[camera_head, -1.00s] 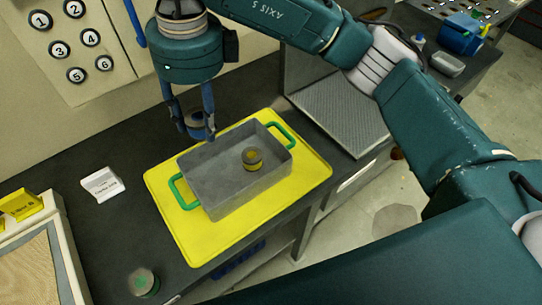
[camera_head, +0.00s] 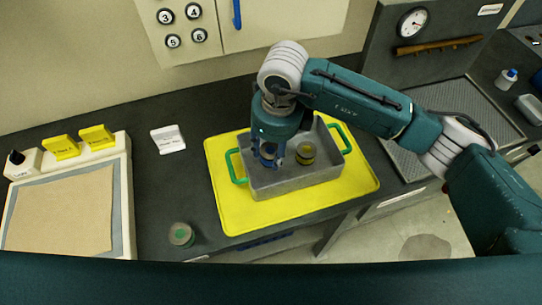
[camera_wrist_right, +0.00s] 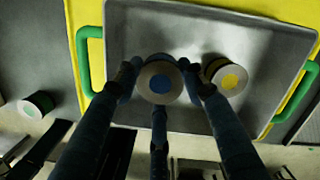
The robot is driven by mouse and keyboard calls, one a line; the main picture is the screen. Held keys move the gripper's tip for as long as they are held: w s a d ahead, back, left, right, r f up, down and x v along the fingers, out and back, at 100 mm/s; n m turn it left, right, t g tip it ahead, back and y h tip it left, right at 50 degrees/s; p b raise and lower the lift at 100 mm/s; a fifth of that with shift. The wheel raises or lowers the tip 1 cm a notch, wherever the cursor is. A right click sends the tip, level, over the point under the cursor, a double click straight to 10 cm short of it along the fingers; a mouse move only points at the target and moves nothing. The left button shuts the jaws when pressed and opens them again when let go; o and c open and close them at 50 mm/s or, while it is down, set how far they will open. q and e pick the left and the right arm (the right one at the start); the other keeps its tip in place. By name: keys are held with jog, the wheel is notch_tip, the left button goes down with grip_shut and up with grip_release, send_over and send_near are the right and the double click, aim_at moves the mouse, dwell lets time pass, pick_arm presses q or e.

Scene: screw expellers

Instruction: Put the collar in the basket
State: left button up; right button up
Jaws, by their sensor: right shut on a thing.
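My right gripper (camera_head: 268,160) is shut on a collar with a blue centre (camera_wrist_right: 160,83). It points down inside the outline of the grey basket (camera_head: 300,186), towards its left end. In the wrist view the held collar is ringed by the fingers, with the basket floor (camera_wrist_right: 165,35) behind it; I cannot tell whether it touches the floor. A yellow-centred collar (camera_head: 306,154) stands in the basket to the right of the gripper, and also shows in the wrist view (camera_wrist_right: 228,76). My left gripper is not in view.
The basket has green handles and sits on a yellow mat (camera_head: 359,186). A green-centred collar (camera_head: 181,235) stands on the dark counter at front left. A white card (camera_head: 168,139) and a framed board with yellow labels (camera_head: 122,200) lie left. A gauge panel (camera_head: 413,24) rises at right.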

aim_at(271, 160)
notch_tip(271, 160, down, 4)
jog(key=shift+s+r+p, duration=0.1)
jog(key=shift+r+p, duration=0.1)
jog(key=shift+p, duration=0.25)
jog(key=shift+f, duration=0.15)
jog(key=shift+f+b, duration=0.25)
jog(key=shift+b, duration=0.05)
jog(key=o, duration=1.3)
jog(key=shift+r, duration=0.1)
jog(key=shift+r, duration=0.1)
